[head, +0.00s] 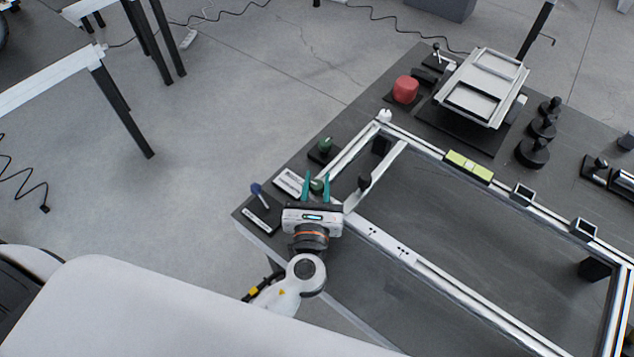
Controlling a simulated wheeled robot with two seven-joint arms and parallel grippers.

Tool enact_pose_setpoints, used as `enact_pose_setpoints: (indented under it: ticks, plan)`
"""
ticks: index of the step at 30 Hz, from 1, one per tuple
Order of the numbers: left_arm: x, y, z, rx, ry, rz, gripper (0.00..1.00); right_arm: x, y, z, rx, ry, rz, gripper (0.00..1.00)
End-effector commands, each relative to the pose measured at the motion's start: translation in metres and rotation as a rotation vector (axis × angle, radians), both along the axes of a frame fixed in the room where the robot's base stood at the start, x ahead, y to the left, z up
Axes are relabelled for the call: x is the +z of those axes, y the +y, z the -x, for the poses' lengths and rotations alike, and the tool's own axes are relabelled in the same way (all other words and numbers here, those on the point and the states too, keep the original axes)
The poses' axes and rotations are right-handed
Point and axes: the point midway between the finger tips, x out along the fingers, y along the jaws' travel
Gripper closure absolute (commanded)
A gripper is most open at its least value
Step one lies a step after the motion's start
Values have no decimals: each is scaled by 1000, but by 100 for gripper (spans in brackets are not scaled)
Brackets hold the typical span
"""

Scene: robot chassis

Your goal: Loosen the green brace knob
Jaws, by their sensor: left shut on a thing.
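My left gripper (316,188) is near the table's left corner, its two teal fingers pointing away from me. It is shut on the green brace knob (317,186), which shows between the fingers and is partly hidden by them. The knob is by the left end of the aluminium frame (400,247). A second dark green knob (326,145) stands on a small black plate farther back, apart from the gripper. My right gripper is out of view.
A blue-handled tool (257,191) lies left of the gripper, near the edge. A yellow-green level (469,166) sits on the frame's far rail.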

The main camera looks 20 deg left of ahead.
Motion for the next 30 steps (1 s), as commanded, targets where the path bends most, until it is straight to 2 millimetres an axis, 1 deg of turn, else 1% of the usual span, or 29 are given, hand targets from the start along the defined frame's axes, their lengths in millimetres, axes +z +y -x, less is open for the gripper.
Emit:
enact_pose_setpoints:
  ticks: [14, 15, 17, 18, 26, 30]
  plan:
    - [1, 0, -1, 14, -3, -1, 94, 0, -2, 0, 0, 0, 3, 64]
    - [1, 0, -1, 14, -3, -1, 67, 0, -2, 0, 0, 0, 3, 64]
    - [1, 0, -1, 14, -3, -1, 57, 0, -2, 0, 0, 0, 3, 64]
    - [1, 0, -1, 14, -2, 0, 50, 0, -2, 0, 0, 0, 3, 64]
    - [0, 0, 0, 13, -1, 0, 50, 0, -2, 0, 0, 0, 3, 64]
    - [-2, -2, 8, 12, 1, -1, 50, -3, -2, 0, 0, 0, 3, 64]
